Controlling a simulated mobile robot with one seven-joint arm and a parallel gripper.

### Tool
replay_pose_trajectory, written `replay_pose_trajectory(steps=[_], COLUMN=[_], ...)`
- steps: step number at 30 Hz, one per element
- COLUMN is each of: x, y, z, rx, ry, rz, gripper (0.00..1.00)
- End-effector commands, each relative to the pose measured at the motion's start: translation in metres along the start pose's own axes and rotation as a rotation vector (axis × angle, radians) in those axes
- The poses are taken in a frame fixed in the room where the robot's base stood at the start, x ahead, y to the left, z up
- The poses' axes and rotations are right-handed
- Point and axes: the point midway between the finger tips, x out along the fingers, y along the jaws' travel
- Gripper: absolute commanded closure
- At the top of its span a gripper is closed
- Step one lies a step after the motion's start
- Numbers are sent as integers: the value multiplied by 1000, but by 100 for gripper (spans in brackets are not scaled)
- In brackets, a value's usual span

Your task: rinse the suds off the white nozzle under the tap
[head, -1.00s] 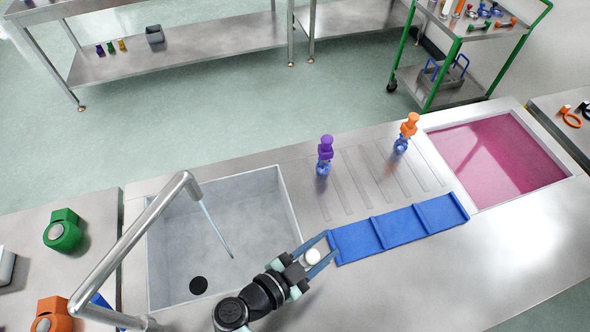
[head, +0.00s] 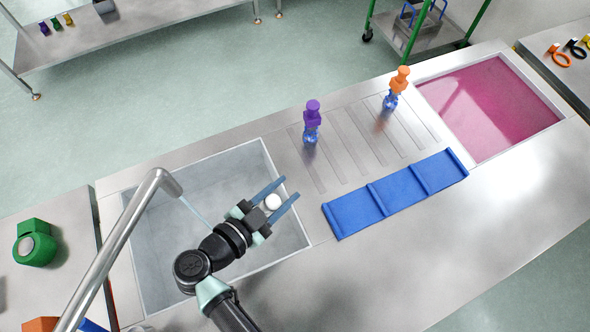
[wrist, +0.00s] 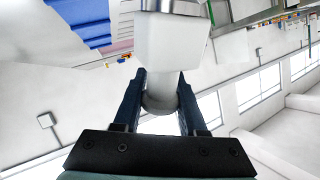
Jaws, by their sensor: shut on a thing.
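The white nozzle (head: 272,202) is between the fingers of my gripper (head: 281,199), which is shut on it. In the head view they are over the right rim of the sink. The wrist view shows the nozzle (wrist: 172,45) large and close, its narrower neck and rounded end between the dark fingers (wrist: 160,103). I cannot make out suds on it. The tap (head: 125,235) arches over the sink (head: 215,165) from the lower left. A thin stream of water (head: 193,210) falls from its spout, to the left of my gripper and apart from the nozzle.
A blue mat with raised ribs (head: 395,190) lies right of the sink. A purple-topped piece (head: 312,115) and an orange-topped piece (head: 398,85) stand on the ribbed drainboard. A basin of pink liquid (head: 490,105) is at the far right. The counter's front right is clear.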

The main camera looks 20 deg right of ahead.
Motion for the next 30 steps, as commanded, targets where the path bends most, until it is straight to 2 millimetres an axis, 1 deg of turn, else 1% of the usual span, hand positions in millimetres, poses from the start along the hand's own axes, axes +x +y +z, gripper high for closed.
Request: replay_pose_trajectory(steps=[1,15,21,30], x=[-2,-27,-38,-48], y=[-3,-30,-42,-54], z=[7,38,47,60], rx=[4,4,2,1], ry=[0,0,0,1], rz=[-4,-4,-2,-2], gripper=[100,100,100,100])
